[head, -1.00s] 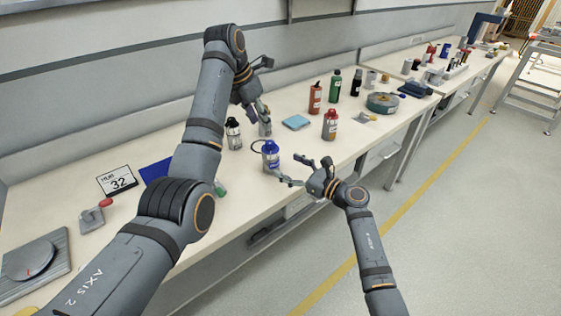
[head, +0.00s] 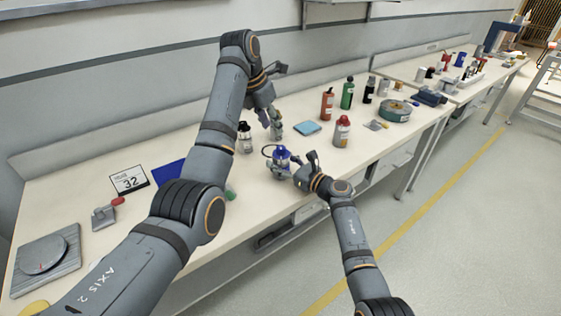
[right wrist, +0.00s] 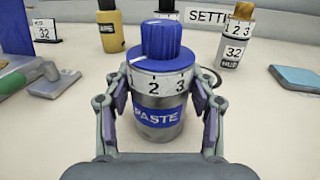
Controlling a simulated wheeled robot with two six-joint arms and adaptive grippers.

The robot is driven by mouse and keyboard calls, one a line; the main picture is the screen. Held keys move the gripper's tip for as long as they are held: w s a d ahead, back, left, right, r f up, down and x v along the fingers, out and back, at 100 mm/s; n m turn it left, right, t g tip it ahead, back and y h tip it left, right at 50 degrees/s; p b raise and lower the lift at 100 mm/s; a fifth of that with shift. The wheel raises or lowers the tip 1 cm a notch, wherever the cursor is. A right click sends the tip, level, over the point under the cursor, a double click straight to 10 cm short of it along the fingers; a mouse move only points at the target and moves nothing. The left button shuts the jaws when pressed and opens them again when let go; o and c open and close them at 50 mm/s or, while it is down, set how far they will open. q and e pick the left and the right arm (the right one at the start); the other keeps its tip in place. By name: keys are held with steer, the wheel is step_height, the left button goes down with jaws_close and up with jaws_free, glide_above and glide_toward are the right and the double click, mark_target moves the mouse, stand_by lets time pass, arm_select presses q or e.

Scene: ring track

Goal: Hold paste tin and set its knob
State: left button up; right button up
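The paste tin (head: 282,168) stands upright near the bench's front edge. In the right wrist view the tin (right wrist: 157,118) has a blue PASTE label, a white ring numbered 1, 2, 3 and a blue knob (right wrist: 156,40). A pale mark shows on the knob's left side; its exact number is unclear. My right gripper (right wrist: 162,84) has one finger on each side of the tin, tips against it just below the knob. My left gripper (head: 272,125) hangs pointing down, behind and above the tin, clear of the knob; its fingertips are too small to read.
A black-capped container (head: 245,139) stands behind the tin. A card marked 32 (head: 130,181) is at left.

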steer(key=c, duration=0.7)
arm_select(q)
steer(key=shift+o, duration=1.4)
steer(key=m, duration=0.1)
steer(key=f+m, duration=0.1)
steer(key=shift+w+a+m+h, duration=0.1)
steer(key=shift+a+m+h, duration=0.05)
steer(key=shift+m+h, duration=0.2)
steer(key=n+h, duration=1)
steer(key=n, duration=2.3)
glide_toward(279, 147)
steer(key=shift+m, duration=0.25)
steer(key=x, duration=1)
steer(key=shift+w+d+f, duration=0.1)
steer(key=shift+d, duration=0.2)
